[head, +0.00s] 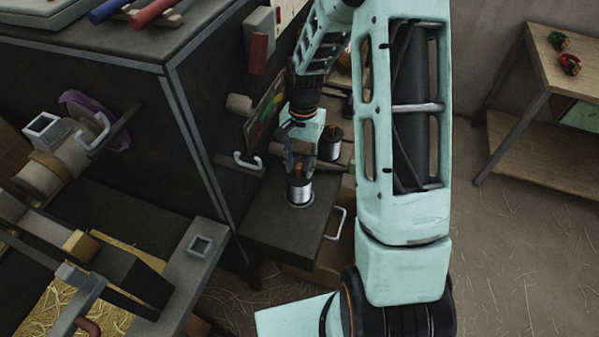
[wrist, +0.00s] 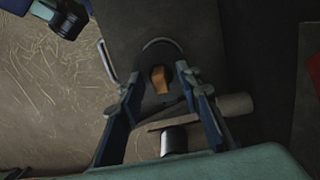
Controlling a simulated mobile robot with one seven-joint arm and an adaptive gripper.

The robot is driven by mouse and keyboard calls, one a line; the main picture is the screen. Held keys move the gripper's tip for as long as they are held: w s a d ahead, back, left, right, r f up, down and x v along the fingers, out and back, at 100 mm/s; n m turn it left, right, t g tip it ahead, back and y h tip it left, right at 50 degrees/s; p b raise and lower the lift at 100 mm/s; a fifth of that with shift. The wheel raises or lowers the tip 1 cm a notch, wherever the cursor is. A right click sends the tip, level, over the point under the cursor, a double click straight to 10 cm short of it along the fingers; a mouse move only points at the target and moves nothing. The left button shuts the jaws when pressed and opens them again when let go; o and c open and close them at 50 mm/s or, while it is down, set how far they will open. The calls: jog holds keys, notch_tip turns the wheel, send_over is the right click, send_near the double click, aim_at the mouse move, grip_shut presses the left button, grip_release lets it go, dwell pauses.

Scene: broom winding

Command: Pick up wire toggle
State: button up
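A wire spool (head: 299,190) with silvery wire stands upright on a small dark shelf. A small orange-brown wooden piece, which looks like the wire toggle (head: 300,170), sits at its top. In the wrist view the toggle (wrist: 158,84) lies between the fingers, with the spool's dark round top around it. My gripper (head: 301,160) is above the spool and points down at it. In the wrist view my gripper (wrist: 158,77) is open, its two fingers apart on either side of the toggle. I cannot tell whether either finger touches it.
A second wire spool (head: 330,143) stands just behind, close to my gripper. The shelf (head: 285,228) has a pale handle (head: 335,223) at its right edge. A dark cabinet (head: 120,120) rises at the left. A wooden table (head: 572,80) stands at the far right.

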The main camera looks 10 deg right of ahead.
jog(key=shift+f, duration=0.2)
grip_shut()
jog(key=shift+r, duration=0.1)
jog(key=shift+r, duration=0.65)
jog(key=s+d+r, duration=0.7)
jog(key=d+r, duration=0.4)
jog(key=shift+s+d+r+p, duration=0.3)
jog(key=shift+s+d+p, duration=0.05)
jog(key=shift+s+p, duration=0.05)
